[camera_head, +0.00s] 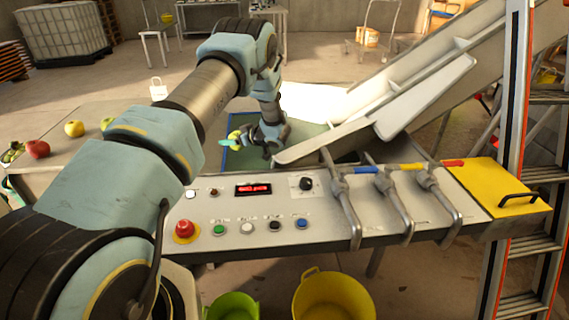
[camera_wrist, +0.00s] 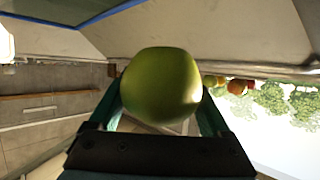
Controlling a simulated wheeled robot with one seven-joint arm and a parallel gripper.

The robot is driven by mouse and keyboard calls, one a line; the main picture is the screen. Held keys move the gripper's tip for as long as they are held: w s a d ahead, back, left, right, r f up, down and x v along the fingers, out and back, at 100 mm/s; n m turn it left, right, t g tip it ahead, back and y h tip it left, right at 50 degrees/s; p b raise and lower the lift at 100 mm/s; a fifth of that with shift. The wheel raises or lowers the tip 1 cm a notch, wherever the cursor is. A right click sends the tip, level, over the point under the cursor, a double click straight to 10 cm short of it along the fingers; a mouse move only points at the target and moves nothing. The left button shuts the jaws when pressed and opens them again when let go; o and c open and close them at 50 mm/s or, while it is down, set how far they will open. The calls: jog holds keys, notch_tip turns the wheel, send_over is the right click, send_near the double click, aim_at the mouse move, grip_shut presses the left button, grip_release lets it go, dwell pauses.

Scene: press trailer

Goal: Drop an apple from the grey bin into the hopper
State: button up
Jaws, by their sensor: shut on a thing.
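My gripper (camera_head: 232,140) is above the far side of the control panel, left of the low end of the inclined chute. In the wrist view my gripper (camera_wrist: 162,100) is shut on a green apple (camera_wrist: 160,82), one teal finger on each side of it. The apple is small and partly covered in the head view. The light grey inclined chute (camera_head: 415,90) rises to the right. A green surface with a blue edge (camera_head: 232,160) lies below and behind my gripper. I cannot tell for sure which parts are the hopper and the grey bin.
A red apple (camera_head: 38,149) and a yellow apple (camera_head: 74,128) lie on the grey surface at left. The control panel (camera_head: 340,205) has buttons and three levers. A ladder (camera_head: 510,150) stands at right. Green (camera_head: 232,306) and yellow (camera_head: 333,298) buckets stand in front.

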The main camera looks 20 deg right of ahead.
jog(key=shift+f, duration=0.1)
jog(key=o, duration=1.3)
notch_tip(320, 180, up, 10)
jog(key=shift+b, duration=1.1)
